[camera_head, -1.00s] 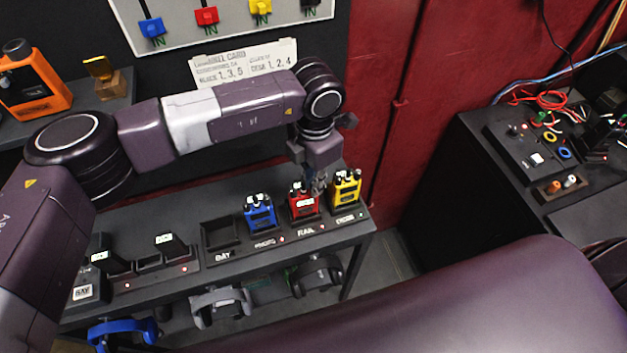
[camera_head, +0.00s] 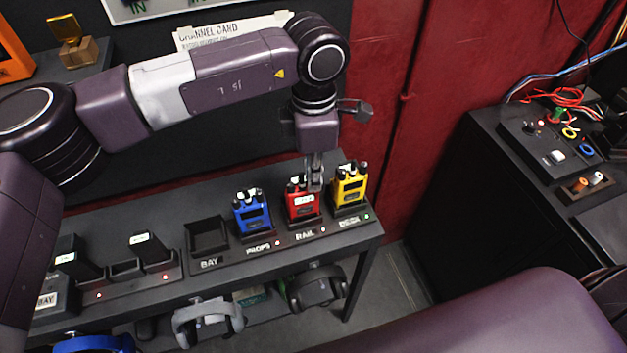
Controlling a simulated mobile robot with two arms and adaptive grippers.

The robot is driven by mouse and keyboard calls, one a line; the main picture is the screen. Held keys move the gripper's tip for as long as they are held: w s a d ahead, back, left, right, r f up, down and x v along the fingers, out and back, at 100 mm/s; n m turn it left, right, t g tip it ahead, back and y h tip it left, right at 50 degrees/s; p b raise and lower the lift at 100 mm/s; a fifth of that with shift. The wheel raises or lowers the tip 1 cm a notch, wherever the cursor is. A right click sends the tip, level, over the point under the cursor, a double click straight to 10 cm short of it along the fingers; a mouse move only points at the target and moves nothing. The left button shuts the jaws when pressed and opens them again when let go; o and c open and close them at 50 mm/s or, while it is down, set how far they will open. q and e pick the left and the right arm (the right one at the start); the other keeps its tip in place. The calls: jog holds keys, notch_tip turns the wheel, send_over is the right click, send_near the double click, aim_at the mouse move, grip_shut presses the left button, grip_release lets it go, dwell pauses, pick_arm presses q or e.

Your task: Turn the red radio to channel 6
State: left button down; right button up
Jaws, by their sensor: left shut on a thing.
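The red radio (camera_head: 302,206) stands upright in its slot, labelled RAIL, on the dark shelf. A small white label shows near its top, but I cannot read a channel number. My left gripper (camera_head: 315,180) comes down from above at the top right of the red radio. Its fingers are shut at the radio's top, seemingly on a knob there, which they hide. My right gripper is not in view.
A blue radio (camera_head: 251,211) stands left of the red one and a yellow radio (camera_head: 349,186) close on its right. An empty bay (camera_head: 208,238) is farther left. Headsets (camera_head: 207,318) hang below the shelf. A channel card (camera_head: 232,33) is on the wall, partly behind my arm.

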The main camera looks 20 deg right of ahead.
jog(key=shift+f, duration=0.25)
pick_arm(q)
jog(key=c, duration=2)
grip_release()
jog(key=shift+o, duration=0.2)
jog(key=shift+r, duration=0.1)
notch_tip(320, 180, up, 12)
jog(key=shift+s, duration=0.2)
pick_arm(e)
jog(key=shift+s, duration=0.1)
